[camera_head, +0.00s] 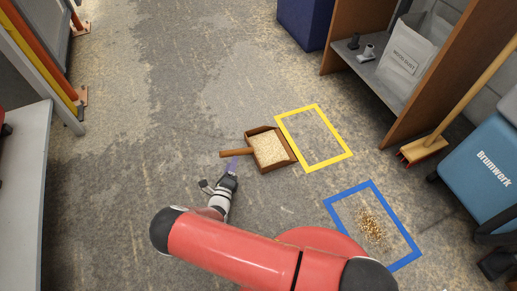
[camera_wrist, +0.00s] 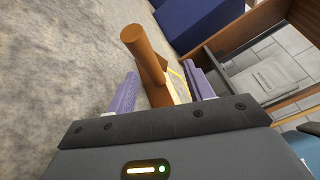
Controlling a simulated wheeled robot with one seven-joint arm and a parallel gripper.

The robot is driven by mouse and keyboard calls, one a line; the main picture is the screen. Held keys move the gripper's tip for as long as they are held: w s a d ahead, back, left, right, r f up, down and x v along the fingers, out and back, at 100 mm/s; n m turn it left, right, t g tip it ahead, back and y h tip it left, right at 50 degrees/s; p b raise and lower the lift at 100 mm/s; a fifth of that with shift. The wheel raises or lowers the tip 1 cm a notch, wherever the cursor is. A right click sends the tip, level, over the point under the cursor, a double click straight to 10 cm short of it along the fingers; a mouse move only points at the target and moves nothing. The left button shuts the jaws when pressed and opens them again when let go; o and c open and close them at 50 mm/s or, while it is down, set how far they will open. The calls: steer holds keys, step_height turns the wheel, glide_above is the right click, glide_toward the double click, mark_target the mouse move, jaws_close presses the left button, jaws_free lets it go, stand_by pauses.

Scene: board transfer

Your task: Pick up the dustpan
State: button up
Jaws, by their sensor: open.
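The brown dustpan (camera_head: 290,158) lies on the floor with pale sawdust-like material in its tray. Its round handle (camera_head: 236,153) points left. My gripper (camera_head: 234,165) is just in front of the handle on the near side, with its purple fingers toward it. In the wrist view the handle (camera_wrist: 147,52) shows between and beyond the two spread fingers of my gripper (camera_wrist: 162,88). The fingers look apart from the handle, and nothing is held. Part of the pan is hidden behind the gripper body there.
A yellow floor outline (camera_head: 335,159) lies right of the dustpan. A blue outline (camera_head: 336,209) surrounds spilled bits (camera_head: 371,228). A wooden shelf (camera_head: 340,45), a broom (camera_head: 424,148) and a blue bin (camera_head: 478,168) stand right. A grey bench (camera_head: 24,200) is left. Floor left of the dustpan is clear.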

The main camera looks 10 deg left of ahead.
mark_target(234, 153)
steer(key=shift+s+a+f+n+y, duration=0.15)
steer(key=shift+a+f+n+y, duration=0.15)
steer(key=shift+f+n+y, duration=0.3)
steer(key=shift+w+f, duration=0.25)
steer(key=w+b, duration=0.1)
steer(key=w, duration=0.6)
steer(key=shift+f, duration=0.15)
jaws_close()
